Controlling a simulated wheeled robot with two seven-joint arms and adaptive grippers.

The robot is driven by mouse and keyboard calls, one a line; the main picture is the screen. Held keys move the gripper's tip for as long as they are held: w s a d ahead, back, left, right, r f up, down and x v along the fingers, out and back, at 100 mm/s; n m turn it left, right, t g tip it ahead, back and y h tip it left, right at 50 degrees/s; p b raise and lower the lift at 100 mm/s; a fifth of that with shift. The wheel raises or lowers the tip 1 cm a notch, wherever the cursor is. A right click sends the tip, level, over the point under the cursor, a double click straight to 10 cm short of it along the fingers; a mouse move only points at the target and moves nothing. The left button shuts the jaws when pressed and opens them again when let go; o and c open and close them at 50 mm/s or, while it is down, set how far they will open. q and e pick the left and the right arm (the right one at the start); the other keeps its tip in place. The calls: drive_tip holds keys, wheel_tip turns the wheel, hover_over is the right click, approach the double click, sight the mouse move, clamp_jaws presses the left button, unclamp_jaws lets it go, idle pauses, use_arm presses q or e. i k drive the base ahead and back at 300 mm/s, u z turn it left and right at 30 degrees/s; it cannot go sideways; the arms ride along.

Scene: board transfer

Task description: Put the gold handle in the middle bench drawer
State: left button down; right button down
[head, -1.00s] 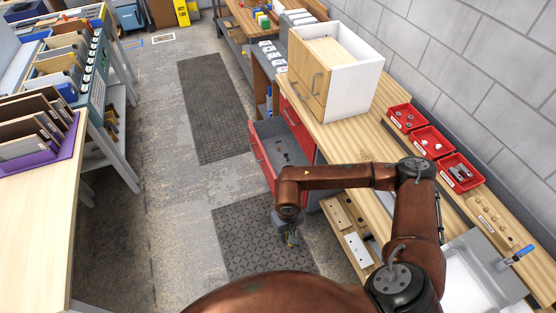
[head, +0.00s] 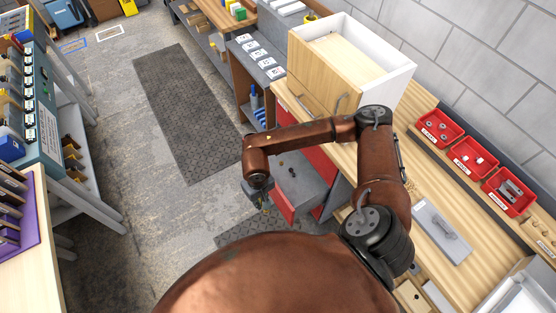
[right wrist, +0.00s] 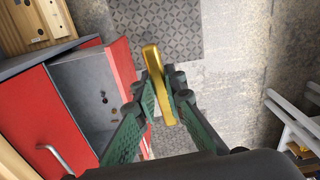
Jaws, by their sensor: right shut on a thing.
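The gold handle (right wrist: 152,60) is a slim gold bar. It is held between the green fingers of my right gripper (right wrist: 160,84) in the right wrist view. In the head view my right gripper (head: 263,203) hangs beside the open drawer (head: 301,186), left of its red front; the handle is too small there to make out clearly. The open drawer, grey inside with a few small dark parts, also shows in the right wrist view (right wrist: 85,78), left of the handle. The handle is outside it. Which level this drawer is on is unclear. My left gripper is out of view.
The wooden bench top (head: 440,205) carries a white cabinet (head: 372,80) with wood fronts, red parts bins (head: 474,157) and a grey plate (head: 441,232). A dark floor mat (head: 187,112) lies in the open aisle. A shelved table (head: 75,180) stands on the left.

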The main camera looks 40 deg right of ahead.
sight(286, 184)
drive_tip(key=i, duration=3.15)
drive_tip(key=z, duration=3.8)
